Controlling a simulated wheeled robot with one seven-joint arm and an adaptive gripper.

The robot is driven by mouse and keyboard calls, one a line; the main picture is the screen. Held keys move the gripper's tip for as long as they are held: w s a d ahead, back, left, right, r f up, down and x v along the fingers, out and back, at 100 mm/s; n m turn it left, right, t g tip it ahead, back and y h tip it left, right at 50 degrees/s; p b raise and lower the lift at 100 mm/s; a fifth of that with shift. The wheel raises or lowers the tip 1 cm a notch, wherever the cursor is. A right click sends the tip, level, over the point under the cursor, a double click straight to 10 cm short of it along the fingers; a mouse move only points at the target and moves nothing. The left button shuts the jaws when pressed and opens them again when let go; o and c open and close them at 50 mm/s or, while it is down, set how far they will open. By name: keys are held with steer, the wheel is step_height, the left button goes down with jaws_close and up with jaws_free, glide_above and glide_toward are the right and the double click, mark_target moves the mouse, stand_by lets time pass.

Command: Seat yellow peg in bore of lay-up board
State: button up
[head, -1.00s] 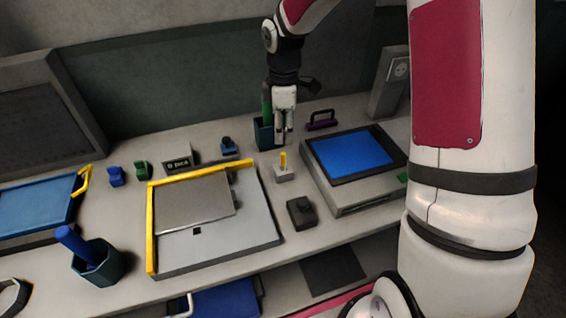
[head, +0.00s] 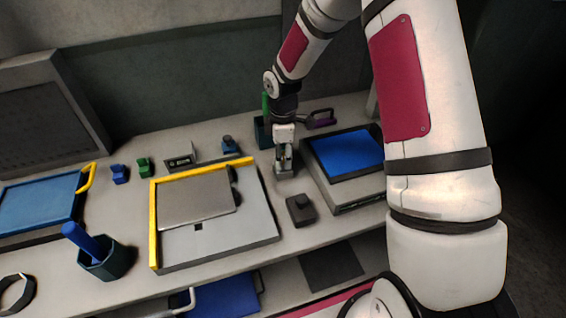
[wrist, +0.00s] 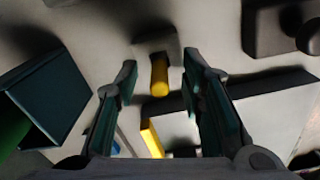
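The yellow peg (wrist: 160,76) stands in a small grey holder block (head: 284,174); the block also shows in the wrist view (wrist: 158,48). My gripper (head: 284,158) is directly above the block and hides the peg in the head view. In the wrist view my gripper (wrist: 160,82) is open, with one finger on each side of the peg and visible gaps. The lay-up board (head: 252,222) lies left of the block, with yellow strips on its back and left edges. Its dark square bore (head: 198,227) is empty, just below a grey sheet (head: 190,202).
A dark block with a knob (head: 300,209) sits between the board and a blue-topped device (head: 346,152). A teal cup (head: 263,134) with a green item stands close behind my gripper. Another cup (head: 104,262) holds a blue rod at front left.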

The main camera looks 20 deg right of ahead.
jaws_close()
